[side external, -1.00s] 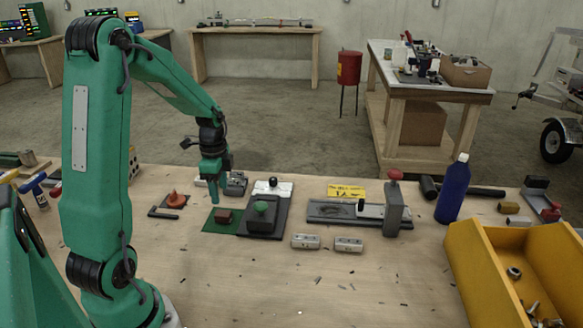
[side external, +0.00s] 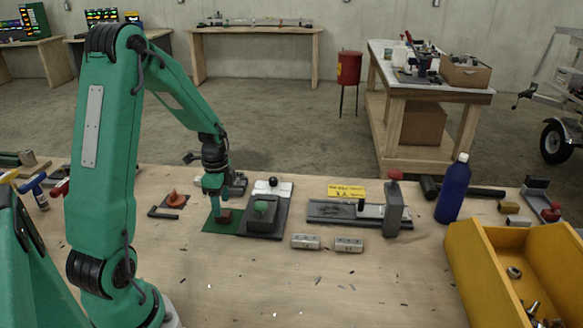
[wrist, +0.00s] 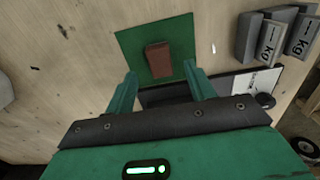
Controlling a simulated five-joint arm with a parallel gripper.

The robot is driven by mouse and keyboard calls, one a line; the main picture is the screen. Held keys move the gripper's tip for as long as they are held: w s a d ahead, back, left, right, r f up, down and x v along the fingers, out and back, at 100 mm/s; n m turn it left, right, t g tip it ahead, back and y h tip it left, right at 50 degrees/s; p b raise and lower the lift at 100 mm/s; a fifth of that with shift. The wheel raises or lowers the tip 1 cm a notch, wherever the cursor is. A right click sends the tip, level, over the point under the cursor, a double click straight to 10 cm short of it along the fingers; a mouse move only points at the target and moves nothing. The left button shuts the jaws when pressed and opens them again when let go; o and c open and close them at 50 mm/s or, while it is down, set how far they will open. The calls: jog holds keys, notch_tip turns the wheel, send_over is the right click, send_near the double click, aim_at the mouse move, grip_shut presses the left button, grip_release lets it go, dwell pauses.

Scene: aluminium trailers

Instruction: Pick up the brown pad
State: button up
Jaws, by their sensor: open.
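The brown pad (wrist: 159,60) is a small reddish-brown block lying on a green mat (wrist: 128,43) in the wrist view. In the side view the pad (side external: 225,216) shows on the mat (side external: 211,227), partly hidden by my gripper. My gripper (side external: 217,215) points down over the mat, at the pad's left side in that view. In the wrist view my gripper (wrist: 158,82) has its two green fingers apart, with the pad lying beyond and between their tips. Nothing is held. I cannot tell whether a finger touches the pad.
Two grey weights (side external: 306,241) lie in front. An orange-red knobbed piece (side external: 174,200) and a black hex key (side external: 161,213) lie left. A yellow bin (side external: 480,285) is front right.

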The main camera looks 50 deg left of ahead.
aim_at(223, 213)
jog(key=shift+f, duration=1.7)
jog(key=c, duration=1)
